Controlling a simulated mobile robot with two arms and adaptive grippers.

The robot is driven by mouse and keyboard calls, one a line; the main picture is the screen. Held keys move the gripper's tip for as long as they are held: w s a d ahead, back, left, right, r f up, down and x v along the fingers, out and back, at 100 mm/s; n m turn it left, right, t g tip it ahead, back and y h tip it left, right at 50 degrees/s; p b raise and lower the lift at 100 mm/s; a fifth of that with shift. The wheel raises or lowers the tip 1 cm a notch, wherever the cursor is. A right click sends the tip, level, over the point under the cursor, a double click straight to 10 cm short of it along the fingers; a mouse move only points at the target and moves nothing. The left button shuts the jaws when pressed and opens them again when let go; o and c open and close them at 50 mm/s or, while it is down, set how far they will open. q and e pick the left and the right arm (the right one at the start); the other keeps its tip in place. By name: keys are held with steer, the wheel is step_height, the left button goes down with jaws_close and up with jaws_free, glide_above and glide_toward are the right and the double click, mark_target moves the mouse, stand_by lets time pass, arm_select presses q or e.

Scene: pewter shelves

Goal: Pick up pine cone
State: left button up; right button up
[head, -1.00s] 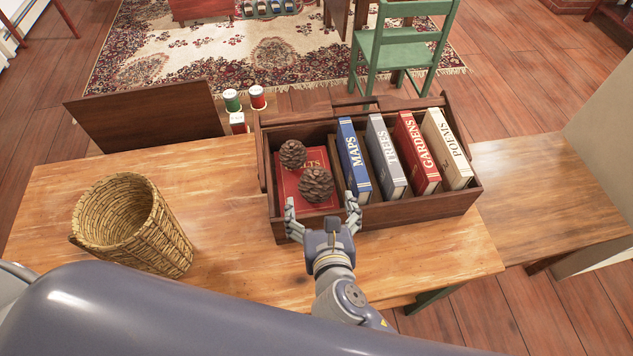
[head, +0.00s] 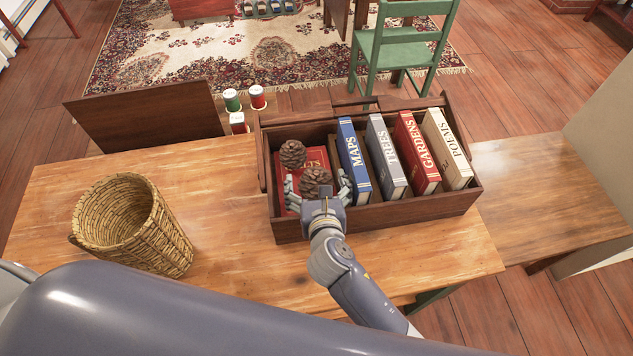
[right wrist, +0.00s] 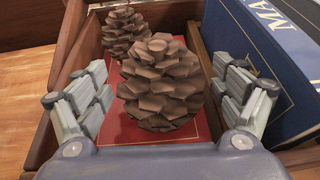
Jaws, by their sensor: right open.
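Two brown pine cones lie on a red book (head: 318,156) in the left compartment of a dark wooden box. The nearer pine cone (head: 314,181) is between the fingers of my right gripper (head: 318,187), which is open. In the right wrist view the nearer cone (right wrist: 161,84) stands between the two fingers, with a gap showing on each side. The farther pine cone (head: 292,154) lies just behind it and also shows in the right wrist view (right wrist: 124,32). My left gripper is not in view.
The wooden box (head: 400,217) also holds upright books, with the blue MAPS book (head: 354,160) close to the right finger. A wicker basket (head: 130,225) stands on the table at left. Spools (head: 232,100) stand behind the table. Bare table lies between basket and box.

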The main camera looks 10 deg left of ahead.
steer(key=c, duration=1.1)
